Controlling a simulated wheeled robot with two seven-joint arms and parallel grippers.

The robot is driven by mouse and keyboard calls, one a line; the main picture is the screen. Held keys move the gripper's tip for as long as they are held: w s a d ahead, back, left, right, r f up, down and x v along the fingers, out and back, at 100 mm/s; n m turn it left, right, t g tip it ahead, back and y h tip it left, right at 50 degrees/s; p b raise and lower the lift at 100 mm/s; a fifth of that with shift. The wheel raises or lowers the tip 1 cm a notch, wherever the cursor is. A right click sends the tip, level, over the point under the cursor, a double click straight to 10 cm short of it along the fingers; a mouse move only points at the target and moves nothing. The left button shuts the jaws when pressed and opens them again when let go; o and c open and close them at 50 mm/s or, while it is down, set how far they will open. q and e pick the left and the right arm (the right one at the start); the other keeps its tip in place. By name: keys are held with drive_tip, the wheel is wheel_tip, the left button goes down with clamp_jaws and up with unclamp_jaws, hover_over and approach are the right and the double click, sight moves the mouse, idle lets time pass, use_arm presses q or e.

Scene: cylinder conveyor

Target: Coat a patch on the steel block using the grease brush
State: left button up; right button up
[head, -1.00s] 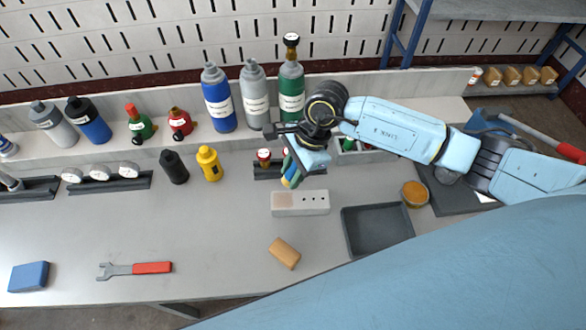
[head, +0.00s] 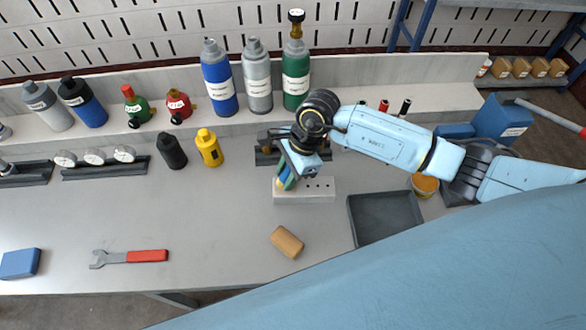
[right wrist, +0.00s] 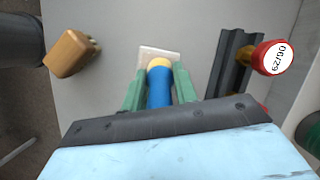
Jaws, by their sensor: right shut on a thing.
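The steel block (head: 318,192) is a light grey bar with a row of small dark holes, lying on the bench. My right gripper (head: 286,178), with green fingers, is over its left end and hides part of its top. In the right wrist view the gripper (right wrist: 158,90) is shut on the grease brush (right wrist: 158,88), which has a blue body and a pale yellow end. That end is over or against the block (right wrist: 146,52); I cannot tell whether they touch. An amber round tin (head: 425,185) sits at the right, partly behind my arm. My left gripper is not in view.
A dark grey tray (head: 385,218) lies right of the block and a tan wooden piece (head: 287,242) in front. A dark rack (head: 266,155) is just behind. Yellow (head: 209,148) and black (head: 172,151) bottles stand left. The front left bench is mostly clear, around a red-handled wrench (head: 130,257).

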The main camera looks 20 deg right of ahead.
drive_tip(key=shift+w+a, duration=0.25)
drive_tip(key=shift+a, duration=0.6)
drive_tip(key=d, duration=0.2)
drive_tip(key=s+d, duration=0.1)
drive_tip(key=shift+s+d, duration=0.1)
drive_tip(key=shift+d, duration=0.25)
wheel_tip(320, 180, up, 3)
drive_tip(key=shift+f+p, duration=0.2)
drive_tip(key=shift+p, duration=0.4)
drive_tip(key=shift+r+p, duration=1.75)
drive_tip(key=shift+r, duration=1)
